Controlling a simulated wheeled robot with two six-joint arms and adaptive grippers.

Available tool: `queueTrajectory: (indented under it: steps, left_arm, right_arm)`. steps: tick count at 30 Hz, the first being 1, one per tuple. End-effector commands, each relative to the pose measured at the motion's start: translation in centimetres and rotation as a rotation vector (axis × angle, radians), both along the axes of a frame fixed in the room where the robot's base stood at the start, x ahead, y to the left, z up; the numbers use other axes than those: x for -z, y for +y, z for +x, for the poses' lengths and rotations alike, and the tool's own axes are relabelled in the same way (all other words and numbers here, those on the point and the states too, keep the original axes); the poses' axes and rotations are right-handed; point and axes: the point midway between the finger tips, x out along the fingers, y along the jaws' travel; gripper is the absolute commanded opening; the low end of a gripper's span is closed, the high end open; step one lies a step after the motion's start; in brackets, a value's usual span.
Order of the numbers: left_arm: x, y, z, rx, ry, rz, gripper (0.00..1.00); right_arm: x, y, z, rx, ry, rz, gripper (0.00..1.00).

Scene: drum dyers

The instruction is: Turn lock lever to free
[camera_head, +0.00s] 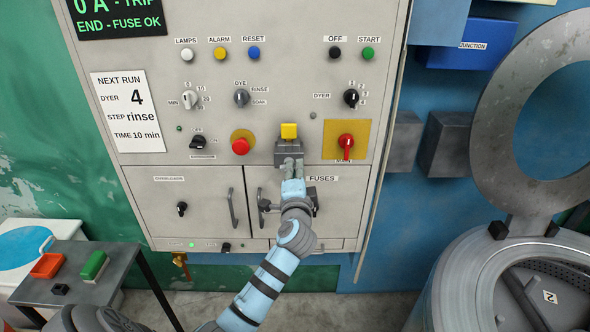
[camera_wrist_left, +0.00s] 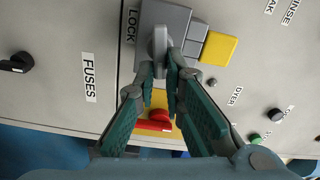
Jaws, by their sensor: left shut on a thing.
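The lock (camera_head: 288,147) is a grey block on the cabinet front, under a yellow block (camera_head: 289,131). In the left wrist view, its housing (camera_wrist_left: 178,20) stands beside the word LOCK, and its rounded grey lever (camera_wrist_left: 158,42) points toward my fingers. My left gripper (camera_head: 291,166) reaches up to the lock from below; in the left wrist view, the gripper (camera_wrist_left: 163,68) is shut on the lever, one green-padded finger on each side. The fingertips hide part of the lever. My right gripper is not in view.
A red rotary switch (camera_head: 346,142) on a yellow plate sits right of the lock. A red button (camera_head: 241,146) is to its left. Below are the FUSES door (camera_head: 335,210) and door handles (camera_head: 233,208). An open drum (camera_head: 500,270) stands at lower right.

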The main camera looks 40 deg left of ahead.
Motion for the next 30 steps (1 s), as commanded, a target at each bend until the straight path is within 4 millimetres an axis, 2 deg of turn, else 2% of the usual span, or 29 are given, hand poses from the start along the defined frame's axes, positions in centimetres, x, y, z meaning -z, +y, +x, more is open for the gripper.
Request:
queueTrajectory:
  steps: [12, 28, 29, 30]
  left_arm:
    - [0.51, -0.08, 0.01, 0.002, 0.116, 0.148, 0.00]
    - [0.58, -0.07, 0.00, 0.001, 0.131, 0.166, 0.00]
    - [0.58, -0.07, 0.00, 0.001, 0.131, 0.166, 0.15]
    - [0.58, -0.06, 0.01, 0.001, 0.131, 0.166, 0.21]
  right_arm:
    - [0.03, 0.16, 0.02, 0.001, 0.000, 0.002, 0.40]
    - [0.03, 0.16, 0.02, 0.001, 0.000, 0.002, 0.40]
    - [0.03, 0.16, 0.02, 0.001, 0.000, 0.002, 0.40]
    - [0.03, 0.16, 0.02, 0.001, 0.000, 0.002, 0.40]
